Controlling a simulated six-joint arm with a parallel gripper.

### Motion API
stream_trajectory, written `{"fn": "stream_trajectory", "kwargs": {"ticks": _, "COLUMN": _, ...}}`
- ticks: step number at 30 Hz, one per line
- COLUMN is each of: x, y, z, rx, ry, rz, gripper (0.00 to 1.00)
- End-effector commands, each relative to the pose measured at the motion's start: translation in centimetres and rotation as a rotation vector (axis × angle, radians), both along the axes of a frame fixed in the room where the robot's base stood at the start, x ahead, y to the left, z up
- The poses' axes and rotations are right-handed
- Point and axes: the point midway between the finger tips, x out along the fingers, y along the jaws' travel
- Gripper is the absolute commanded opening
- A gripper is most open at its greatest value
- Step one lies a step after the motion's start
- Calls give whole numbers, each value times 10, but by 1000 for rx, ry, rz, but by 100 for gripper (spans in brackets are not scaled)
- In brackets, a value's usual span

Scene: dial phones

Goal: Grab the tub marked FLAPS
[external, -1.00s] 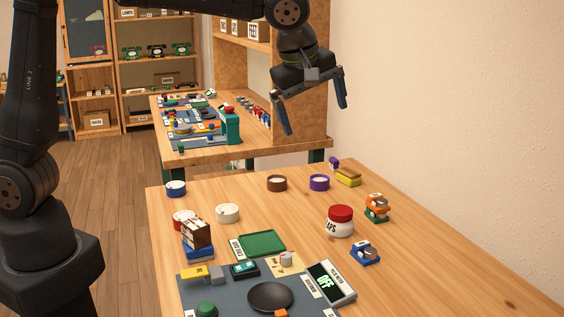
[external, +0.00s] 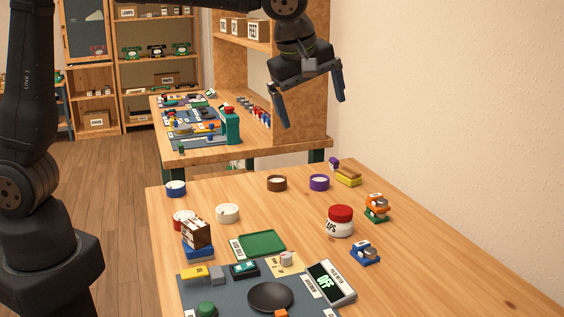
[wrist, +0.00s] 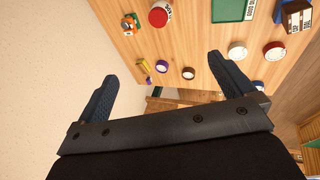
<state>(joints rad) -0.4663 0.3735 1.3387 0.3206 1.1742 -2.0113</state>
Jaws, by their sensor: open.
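The tub (external: 340,224) is white with a red lid and stands upright on the right part of the near table. Its label is partly turned away, and only letters ending in "APS" show in the external view. In the wrist view the tub (wrist: 159,15) is at the top, cut by the frame edge. My gripper (external: 312,112) is open and empty, high above the far end of the near table, well apart from the tub. In the wrist view its two fingers (wrist: 168,90) are spread wide with nothing between them.
Near the tub are an orange and green device (external: 376,208) and a blue device (external: 365,252). A green tray (external: 261,243) lies to its left. Small round containers, purple (external: 319,183) and brown (external: 277,184), stand farther back. The wall is on the right.

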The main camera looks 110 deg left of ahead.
Motion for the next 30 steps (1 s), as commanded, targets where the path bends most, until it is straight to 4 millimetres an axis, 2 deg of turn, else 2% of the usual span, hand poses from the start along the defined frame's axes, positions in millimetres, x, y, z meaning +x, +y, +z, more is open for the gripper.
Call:
{"fn": "stream_trajectory", "kwargs": {"ticks": 10, "x": 1, "y": 1, "z": -1, "rx": -2, "ry": 3, "rz": -3, "gripper": 86}}
{"fn": "stream_trajectory", "kwargs": {"ticks": 14, "x": 6, "y": 13, "z": -11, "rx": -25, "ry": 39, "rz": -44, "gripper": 86}}
{"fn": "stream_trajectory", "kwargs": {"ticks": 17, "x": 14, "y": 34, "z": -29, "rx": -70, "ry": 95, "rz": -126, "gripper": 86}}
{"fn": "stream_trajectory", "kwargs": {"ticks": 24, "x": 30, "y": 95, "z": -89, "rx": -224, "ry": 209, "rz": -417, "gripper": 86}}
{"fn": "stream_trajectory", "kwargs": {"ticks": 30, "x": 33, "y": 128, "z": -127, "rx": -310, "ry": 231, "rz": -609, "gripper": 86}}
